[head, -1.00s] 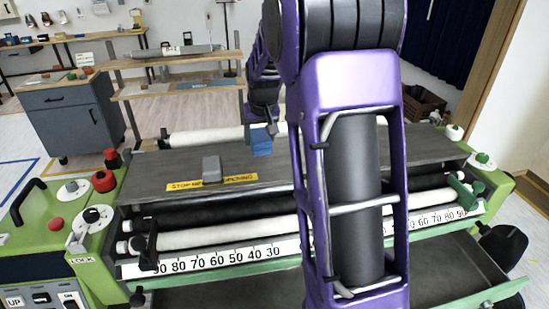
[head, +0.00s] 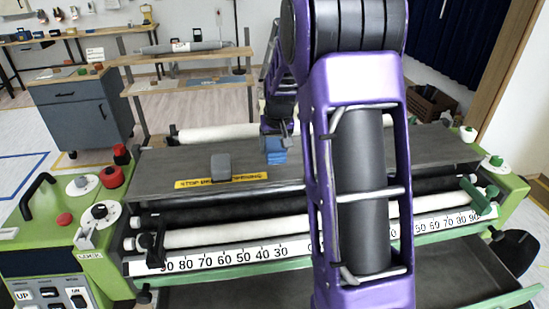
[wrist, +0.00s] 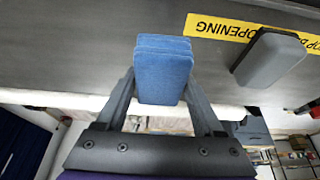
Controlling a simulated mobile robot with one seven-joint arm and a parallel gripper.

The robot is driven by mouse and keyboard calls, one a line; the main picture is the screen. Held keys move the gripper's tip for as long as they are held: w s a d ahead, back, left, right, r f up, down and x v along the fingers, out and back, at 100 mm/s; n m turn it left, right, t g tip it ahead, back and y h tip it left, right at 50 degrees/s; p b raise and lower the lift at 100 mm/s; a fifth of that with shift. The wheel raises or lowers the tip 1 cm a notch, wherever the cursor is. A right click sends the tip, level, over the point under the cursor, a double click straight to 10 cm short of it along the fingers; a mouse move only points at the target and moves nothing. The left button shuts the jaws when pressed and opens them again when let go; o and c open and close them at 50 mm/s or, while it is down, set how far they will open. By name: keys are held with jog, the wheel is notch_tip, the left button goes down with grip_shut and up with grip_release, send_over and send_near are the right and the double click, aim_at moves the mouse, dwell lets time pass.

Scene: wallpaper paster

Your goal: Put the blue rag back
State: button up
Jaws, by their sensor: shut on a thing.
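The blue rag (head: 276,157) is a small folded block held over the grey top (head: 345,165) of the green machine. My gripper (head: 275,138) is shut on it. In the wrist view the blue rag (wrist: 162,72) sits between the two fingers of my gripper (wrist: 161,90), with its layered end pointing away from the palm. I cannot tell whether the rag touches the grey top or hangs just above it.
A grey handle block (head: 221,166) and a yellow warning strip (head: 190,183) lie left of the rag. White rollers (head: 215,235) run along the front. A wooden shelf stand (head: 170,84) and a grey cabinet (head: 80,115) stand behind. The grey top to the right looks clear.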

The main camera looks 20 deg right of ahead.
jog(key=shift+f, duration=1.85)
jog(key=shift+f, duration=0.15)
jog(key=shift+f+b, duration=0.15)
jog(key=shift+b, duration=0.15)
jog(key=o, duration=1.4)
